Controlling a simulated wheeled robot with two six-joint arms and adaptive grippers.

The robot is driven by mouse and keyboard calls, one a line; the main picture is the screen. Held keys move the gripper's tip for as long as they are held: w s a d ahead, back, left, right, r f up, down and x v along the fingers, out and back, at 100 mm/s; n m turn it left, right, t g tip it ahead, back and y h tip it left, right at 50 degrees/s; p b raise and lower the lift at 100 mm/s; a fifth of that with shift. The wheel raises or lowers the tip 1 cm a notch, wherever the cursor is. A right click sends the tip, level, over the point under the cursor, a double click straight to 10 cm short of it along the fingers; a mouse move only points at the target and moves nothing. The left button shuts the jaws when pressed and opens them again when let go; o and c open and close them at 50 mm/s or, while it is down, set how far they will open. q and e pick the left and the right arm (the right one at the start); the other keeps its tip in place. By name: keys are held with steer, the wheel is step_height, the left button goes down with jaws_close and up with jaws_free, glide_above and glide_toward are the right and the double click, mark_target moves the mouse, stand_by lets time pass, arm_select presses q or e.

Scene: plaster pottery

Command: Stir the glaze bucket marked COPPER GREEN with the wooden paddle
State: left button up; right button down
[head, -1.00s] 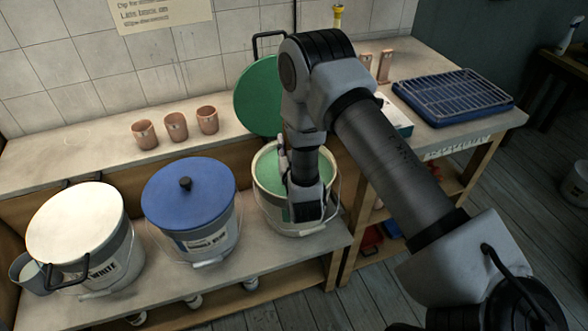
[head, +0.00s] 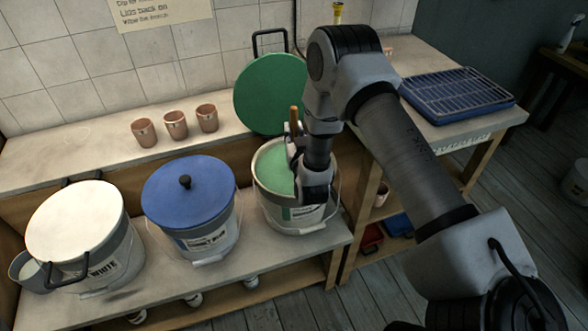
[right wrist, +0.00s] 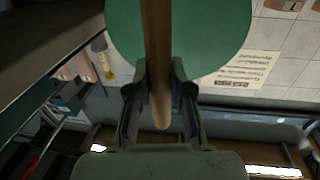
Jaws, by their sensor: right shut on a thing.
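The open bucket of green glaze (head: 271,168) stands on the low bench, right of the two lidded buckets. The small print on its label (head: 306,212) is too blurred to read. My right gripper (head: 295,152) is over the bucket, shut on the wooden paddle (head: 294,116), whose handle top sticks up above the gripper. The paddle's lower part is hidden behind the gripper in the head view. In the right wrist view the round handle (right wrist: 157,50) runs between the two fingers. My left gripper is out of view.
A green lid (head: 270,92) leans against the wall behind the bucket. A blue-lidded bucket (head: 188,192) and a white-lidded bucket (head: 75,222) stand to the left. Several clay cups (head: 176,125) sit on the back shelf. A blue tray with a rack (head: 458,98) lies on the right table.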

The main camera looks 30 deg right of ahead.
mark_target(294, 108)
step_height(294, 108, up, 10)
steer(key=p, duration=0.7)
steer(key=shift+f, duration=0.15)
stand_by(0.5)
step_height(294, 108, up, 10)
steer(key=p, duration=0.7)
steer(key=shift+a, duration=0.1)
